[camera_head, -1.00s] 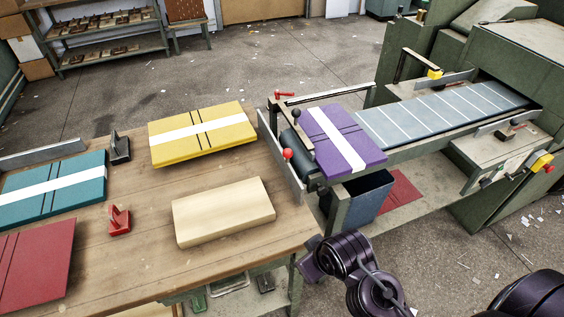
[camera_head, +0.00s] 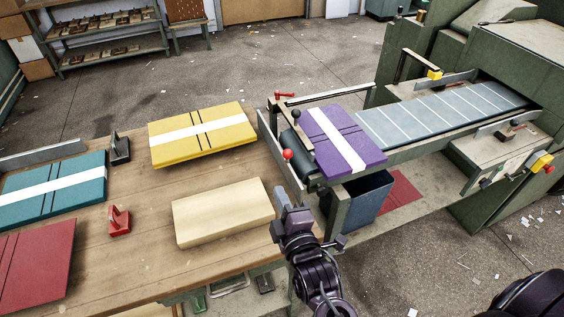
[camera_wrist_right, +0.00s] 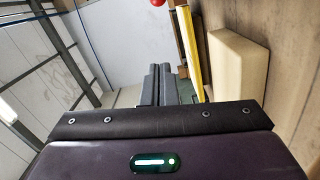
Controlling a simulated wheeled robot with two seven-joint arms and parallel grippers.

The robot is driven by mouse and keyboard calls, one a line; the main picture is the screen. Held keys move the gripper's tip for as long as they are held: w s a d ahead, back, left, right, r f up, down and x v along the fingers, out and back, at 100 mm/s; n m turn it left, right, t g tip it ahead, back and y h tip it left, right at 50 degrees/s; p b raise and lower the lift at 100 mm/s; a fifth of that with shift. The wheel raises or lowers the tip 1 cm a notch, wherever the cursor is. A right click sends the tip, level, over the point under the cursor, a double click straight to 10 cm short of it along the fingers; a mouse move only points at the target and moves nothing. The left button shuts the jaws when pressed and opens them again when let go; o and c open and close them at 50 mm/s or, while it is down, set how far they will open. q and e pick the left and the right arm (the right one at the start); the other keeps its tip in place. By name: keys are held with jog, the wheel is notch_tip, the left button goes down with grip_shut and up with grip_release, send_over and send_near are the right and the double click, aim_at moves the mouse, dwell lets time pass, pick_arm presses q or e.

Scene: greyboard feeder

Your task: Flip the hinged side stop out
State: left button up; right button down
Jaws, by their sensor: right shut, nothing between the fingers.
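A long thin grey metal plate (camera_head: 279,155) stands on edge along the table's right edge, beside the feeder's roller; I take it for the hinged side stop. A red ball knob (camera_head: 288,154) shows just right of it. My right gripper (camera_head: 281,194) is shut and empty, close to the plate's near end, right of the cream block; I cannot tell whether it touches the plate. My left gripper is out of view.
The cream block (camera_head: 223,212) lies left of my gripper. Yellow (camera_head: 200,142), teal (camera_head: 50,195) and dark red (camera_head: 35,265) boards lie on the wooden table. A purple board (camera_head: 330,150) rests at the conveyor's (camera_head: 440,115) near end. A blue bin (camera_head: 368,200) stands underneath.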

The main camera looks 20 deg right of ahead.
jog(key=w+d+p, duration=0.2)
jog(key=w+d, duration=0.2)
jog(key=w, duration=0.7)
jog(key=shift+f, duration=0.45)
